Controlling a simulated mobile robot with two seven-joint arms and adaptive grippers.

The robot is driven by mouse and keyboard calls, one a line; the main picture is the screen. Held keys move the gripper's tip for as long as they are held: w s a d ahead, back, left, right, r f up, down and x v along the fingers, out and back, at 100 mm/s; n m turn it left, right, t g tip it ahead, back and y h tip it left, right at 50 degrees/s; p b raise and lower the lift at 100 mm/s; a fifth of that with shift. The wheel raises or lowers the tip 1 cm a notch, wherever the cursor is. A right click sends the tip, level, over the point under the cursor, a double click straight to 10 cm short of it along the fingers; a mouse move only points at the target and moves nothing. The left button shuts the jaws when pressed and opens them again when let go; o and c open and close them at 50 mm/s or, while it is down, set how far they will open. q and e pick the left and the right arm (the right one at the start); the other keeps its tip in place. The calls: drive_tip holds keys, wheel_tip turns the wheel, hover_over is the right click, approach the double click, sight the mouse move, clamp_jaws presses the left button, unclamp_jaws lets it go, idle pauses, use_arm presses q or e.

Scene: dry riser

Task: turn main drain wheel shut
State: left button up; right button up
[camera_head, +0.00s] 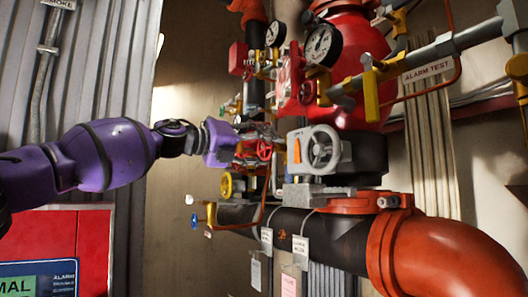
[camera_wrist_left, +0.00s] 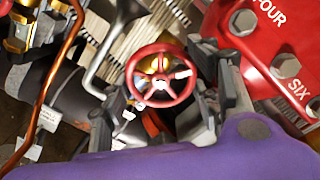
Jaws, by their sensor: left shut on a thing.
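A small red handwheel (camera_head: 264,150), which I take for the main drain wheel, sits on the valve cluster in the middle of the head view. It also shows face-on in the left wrist view (camera_wrist_left: 135,80), with a brass-coloured part and pale spots behind its spokes. My left gripper (camera_head: 250,142) reaches it from the left. In the left wrist view its dark fingers (camera_wrist_left: 168,92) stand on either side of the wheel, shut on it. Exact finger contact is hard to see. My right gripper is not in view.
Gauges (camera_head: 322,46), red fittings and a copper tube (camera_wrist_left: 45,100) crowd the area. A black pipe (camera_head: 335,240) runs below. The wall side at left is freer.

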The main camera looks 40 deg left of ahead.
use_arm(q)
drive_tip(key=m, duration=0.3)
drive_tip(key=shift+w+a+f+m+b, duration=0.1)
drive_tip(key=shift+f+m+b, duration=0.1)
drive_tip(key=shift+m+b, duration=0.15)
drive_tip(key=m, duration=0.3)
drive_tip(key=shift+r+m, duration=0.1)
drive_tip(key=shift+m, duration=0.25)
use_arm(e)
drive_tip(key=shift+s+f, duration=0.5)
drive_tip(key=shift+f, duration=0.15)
use_arm(q)
drive_tip(key=shift+r+m, duration=0.1)
drive_tip(key=shift+m, duration=0.3)
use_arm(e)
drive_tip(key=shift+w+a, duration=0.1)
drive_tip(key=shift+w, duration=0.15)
use_arm(q)
drive_tip(key=o, duration=1.2)
drive_tip(key=shift+c, duration=0.2)
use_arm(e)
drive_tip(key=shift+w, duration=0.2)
